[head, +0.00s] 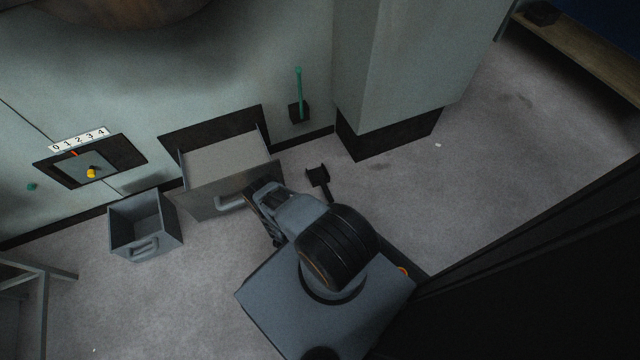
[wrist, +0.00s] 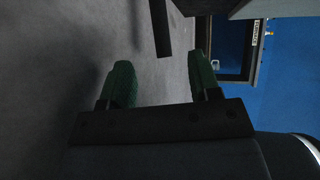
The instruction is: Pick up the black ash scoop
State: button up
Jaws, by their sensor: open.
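The black ash scoop (head: 318,177) lies on the grey floor in the head view, just beyond my arm and right of the open drawer. It has a squarish pan, and its handle runs toward my arm, which may hide the handle's end. My gripper shows in the wrist view (wrist: 162,76) with its two green-padded fingers apart and nothing between them. A dark bar (wrist: 160,28) shows ahead of the fingers; I cannot tell whether it is the scoop. In the head view my arm's end is left of the scoop, beside the drawer, and its fingertips are unclear.
A wide drawer (head: 222,193) stands pulled out of the wall, close to my arm. A grey open bin (head: 146,228) with a handle sits left of it. A pillar (head: 400,70) rises behind the scoop. Floor to the right is clear.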

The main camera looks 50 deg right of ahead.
aim_at(326, 191)
jog(key=b+x, duration=0.2)
jog(key=x, duration=0.6)
jog(key=b+x, duration=0.3)
jog(key=x, duration=0.1)
jog(key=shift+w+d+f, duration=0.1)
jog(key=shift+f, duration=0.1)
jog(key=shift+w+d, duration=0.1)
jog(key=shift+d, duration=0.3)
jog(key=shift+c, duration=0.3)
grip_shut()
